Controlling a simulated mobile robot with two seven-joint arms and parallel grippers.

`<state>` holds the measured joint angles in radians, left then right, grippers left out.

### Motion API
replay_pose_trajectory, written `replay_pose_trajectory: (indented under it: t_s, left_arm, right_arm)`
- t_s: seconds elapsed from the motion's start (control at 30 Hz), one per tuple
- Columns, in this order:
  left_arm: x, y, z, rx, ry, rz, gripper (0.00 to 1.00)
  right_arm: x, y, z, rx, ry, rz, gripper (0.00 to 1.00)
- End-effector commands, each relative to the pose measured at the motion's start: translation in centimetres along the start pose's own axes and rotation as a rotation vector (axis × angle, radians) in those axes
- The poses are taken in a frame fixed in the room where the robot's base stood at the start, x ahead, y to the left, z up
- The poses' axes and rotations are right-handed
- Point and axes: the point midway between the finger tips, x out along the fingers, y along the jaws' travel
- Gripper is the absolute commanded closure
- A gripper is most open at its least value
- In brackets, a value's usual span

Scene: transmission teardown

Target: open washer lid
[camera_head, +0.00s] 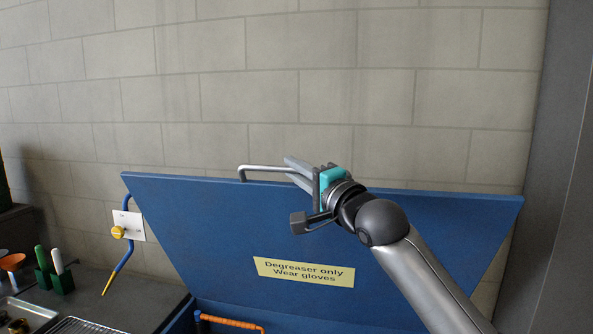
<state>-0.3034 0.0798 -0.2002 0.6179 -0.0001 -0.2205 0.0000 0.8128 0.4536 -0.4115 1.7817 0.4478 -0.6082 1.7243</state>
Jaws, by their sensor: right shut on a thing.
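The blue washer lid (210,225) stands raised and leans back toward the block wall. A yellow label reading "Degreaser only Wear gloves" (304,272) is on its inner face. A grey bar handle (262,169) shows along the lid's top edge. My right gripper (300,170) is at the top edge, shut on the handle; my wrist hides part of the grip. The washer's basin (205,308) shows only a little at the bottom, below the lid. My left gripper is not in view.
A blue hose with a yellow tip (122,262) hangs left of the lid, by a white plate with a yellow knob (118,232). A dark counter (100,295) at the left holds green holders (62,282) and a metal tray (25,313). A grey column stands at the right.

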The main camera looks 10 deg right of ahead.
Motion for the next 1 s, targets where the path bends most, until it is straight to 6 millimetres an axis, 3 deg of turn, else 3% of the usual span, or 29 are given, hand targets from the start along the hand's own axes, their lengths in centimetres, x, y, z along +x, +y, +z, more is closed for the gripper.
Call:
replay_pose_trajectory:
  t_s: [0.13,0.17,0.4,0.77,1.0]
  left_arm:
    - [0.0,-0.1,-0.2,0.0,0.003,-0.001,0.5]
    - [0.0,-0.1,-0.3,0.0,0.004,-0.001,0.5]
    - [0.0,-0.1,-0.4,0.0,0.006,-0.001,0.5]
    - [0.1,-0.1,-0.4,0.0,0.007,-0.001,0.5]
    - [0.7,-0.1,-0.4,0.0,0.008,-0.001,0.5]
  right_arm:
    - [0.0,0.0,0.0,0.0,0.0,0.001,1.0]
    - [0.0,0.0,0.0,0.0,0.001,0.001,0.8]
    - [0.0,0.0,-0.1,0.0,0.001,0.001,0.53]
    - [-0.3,0.0,-0.1,0.001,0.001,0.0,0.53]
    - [-3.1,0.2,-0.1,-0.001,0.001,0.001,0.53]
